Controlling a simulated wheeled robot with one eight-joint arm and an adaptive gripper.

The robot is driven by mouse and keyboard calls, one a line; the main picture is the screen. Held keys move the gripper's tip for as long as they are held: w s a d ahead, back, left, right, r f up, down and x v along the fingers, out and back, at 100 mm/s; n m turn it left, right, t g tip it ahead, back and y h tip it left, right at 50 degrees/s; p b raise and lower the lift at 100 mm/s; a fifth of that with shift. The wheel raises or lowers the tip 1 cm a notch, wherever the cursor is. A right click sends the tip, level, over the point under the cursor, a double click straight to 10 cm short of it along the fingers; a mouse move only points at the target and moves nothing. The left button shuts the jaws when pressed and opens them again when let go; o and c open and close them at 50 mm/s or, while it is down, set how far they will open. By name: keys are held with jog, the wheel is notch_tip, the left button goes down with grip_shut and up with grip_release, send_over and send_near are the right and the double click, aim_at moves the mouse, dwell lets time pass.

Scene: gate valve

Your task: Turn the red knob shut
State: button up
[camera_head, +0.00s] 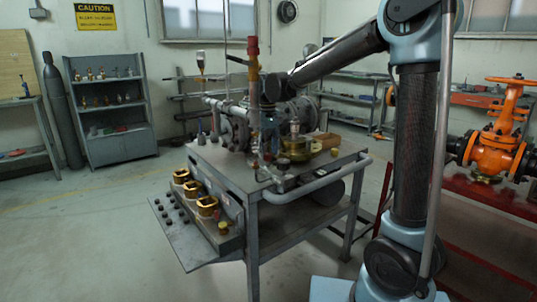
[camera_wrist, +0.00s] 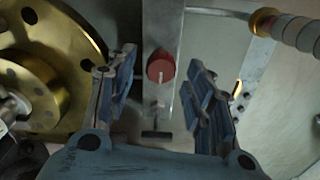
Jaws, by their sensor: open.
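The red knob (camera_wrist: 160,68) shows in the wrist view, a small round knob on a grey metal bar. My gripper (camera_wrist: 162,82) is open, with one blue-grey finger on each side of the knob in the picture. Both fingers look apart from the knob; I cannot tell how far it lies beyond the fingertips. In the head view my arm reaches over the workbench (camera_head: 222,165), and the gripper and the knob are hard to make out among the bench fittings.
A brass flange (camera_wrist: 75,40) is close to the left finger in the wrist view. A ribbed metal pipe (camera_wrist: 290,28) lies at upper right. In the head view, an orange valve (camera_head: 497,150) stands on a red bench at right. Open floor lies at left.

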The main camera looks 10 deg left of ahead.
aim_at(268, 154)
notch_tip(268, 154, up, 11)
jog(key=shift+f, duration=0.2)
dwell(0.4)
